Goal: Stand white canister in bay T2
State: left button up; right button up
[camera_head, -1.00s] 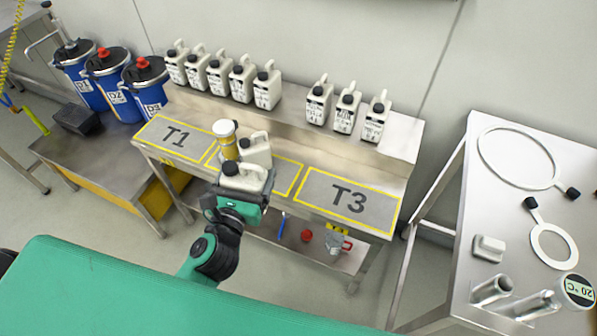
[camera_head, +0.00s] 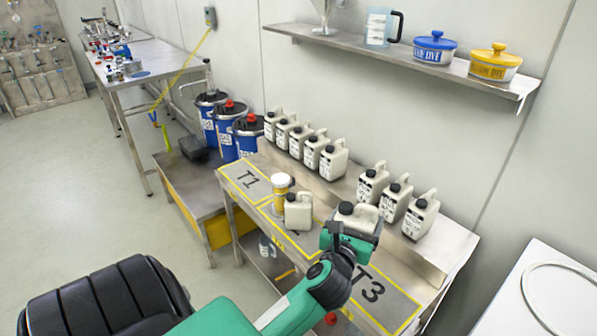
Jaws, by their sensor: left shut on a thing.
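My left gripper (camera_head: 349,240) is shut on a white canister (camera_head: 357,215) with a black cap. In the picture it is between the T2 and T3 ends of the marked bench (camera_head: 407,312); whether its base touches the bench is hidden. Another white canister (camera_head: 298,211) stands upright in the middle bay, to the left of my gripper and apart from it. That bay's lettering is mostly covered. A yellow-and-white container (camera_head: 281,192) stands just behind that canister. Bay T3 (camera_head: 370,286) is partly hidden by my arm. My right gripper is not in view.
Several white canisters (camera_head: 314,150) line the raised back ledge, with three more (camera_head: 396,197) behind my gripper. Bay T1 (camera_head: 246,181) is clear. Blue drums (camera_head: 227,118) stand at left. A wall shelf (camera_head: 460,76) holds tubs above. A white-topped table (camera_head: 515,312) is at right.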

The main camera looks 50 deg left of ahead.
pick_arm(q)
jog(key=w+a+n+g+y+b, duration=0.4)
jog(key=a+y, duration=0.1)
jog(key=a, duration=0.5)
jog(key=w+a+n+g+y+b, duration=0.4)
jog(key=a+g+y, duration=0.1)
jog(key=a, duration=0.5)
jog(key=f+b, duration=0.1)
jog(key=f, duration=0.6)
jog(key=f+b, duration=0.1)
jog(key=f, duration=0.6)
jog(key=shift+s+a+f, duration=0.15)
jog(key=shift+a+f, duration=0.05)
jog(key=shift+f, duration=0.1)
notch_tip(320, 180, down, 4)
jog(key=shift+b, duration=0.45)
jog(key=shift+f, duration=0.2)
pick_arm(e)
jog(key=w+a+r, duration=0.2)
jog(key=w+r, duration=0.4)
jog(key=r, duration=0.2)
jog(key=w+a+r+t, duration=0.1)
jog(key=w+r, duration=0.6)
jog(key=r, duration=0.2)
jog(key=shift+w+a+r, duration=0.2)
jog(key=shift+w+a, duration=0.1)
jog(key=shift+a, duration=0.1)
